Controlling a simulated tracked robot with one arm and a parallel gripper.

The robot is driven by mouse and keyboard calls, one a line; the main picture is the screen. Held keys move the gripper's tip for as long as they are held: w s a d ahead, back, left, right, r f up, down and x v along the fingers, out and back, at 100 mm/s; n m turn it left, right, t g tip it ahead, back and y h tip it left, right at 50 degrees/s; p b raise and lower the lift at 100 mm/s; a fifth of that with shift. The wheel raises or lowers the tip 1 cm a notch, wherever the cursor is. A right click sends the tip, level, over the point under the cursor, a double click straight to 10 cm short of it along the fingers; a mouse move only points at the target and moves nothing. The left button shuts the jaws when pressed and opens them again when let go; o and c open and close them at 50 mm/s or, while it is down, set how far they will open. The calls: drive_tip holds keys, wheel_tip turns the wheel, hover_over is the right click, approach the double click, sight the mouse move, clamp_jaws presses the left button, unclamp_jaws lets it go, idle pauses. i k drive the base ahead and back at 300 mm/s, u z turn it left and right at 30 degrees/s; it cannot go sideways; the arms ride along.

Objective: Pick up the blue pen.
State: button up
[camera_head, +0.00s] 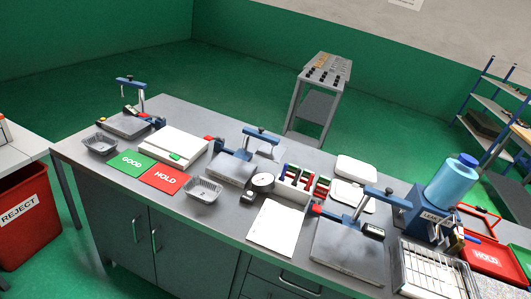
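No lone blue pen can be made out clearly on the bench (215,225). A small group of thin upright items, some blue, stands in what looks like a holder (455,240) at the right, in front of the leak tester. They are too small to tell whether one is a blue pen. A white rack (291,190) in the middle holds several red, green, blue and dark items, also too small to name surely. My gripper is not in view.
Clamp fixtures (233,166) stand along the bench. A leak tester with a blue cylinder (451,182), a wire-covered tray (428,272) and foil trays (205,190) are on it. A white sheet (276,226) lies at the front. A red reject bin (22,222) stands left, a grey trolley (318,95) behind.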

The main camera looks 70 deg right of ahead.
sight(285, 166)
drive_tip(key=z, duration=0.4)
drive_tip(key=i, duration=1.2)
drive_tip(key=z, duration=1.25)
drive_tip(key=i, duration=0.7)
drive_tip(key=z, duration=0.35)
